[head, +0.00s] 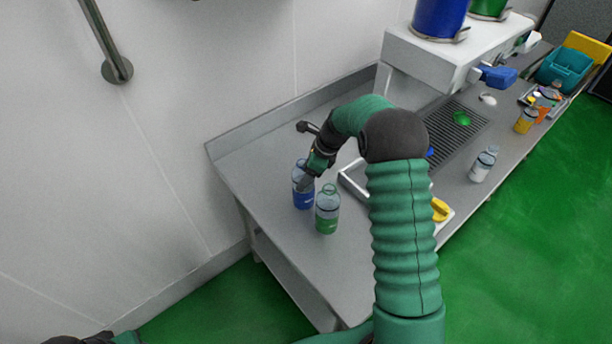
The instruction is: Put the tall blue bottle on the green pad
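A bottle with a blue lower part (303,200) stands upright near the left end of the grey counter. My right gripper (307,182) reaches down at its upper body and covers part of it. I cannot tell whether the fingers are closed on it. A bottle with a green lower part and a loop on top (327,216) stands just to the right and nearer. A small bright green flat thing (461,118) lies on the dark drain grate; I cannot tell if it is the green pad. My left gripper is out of view.
A clear bottle (483,164) stands by the front edge. A white dispenser (430,55) stands behind the grate (447,133).

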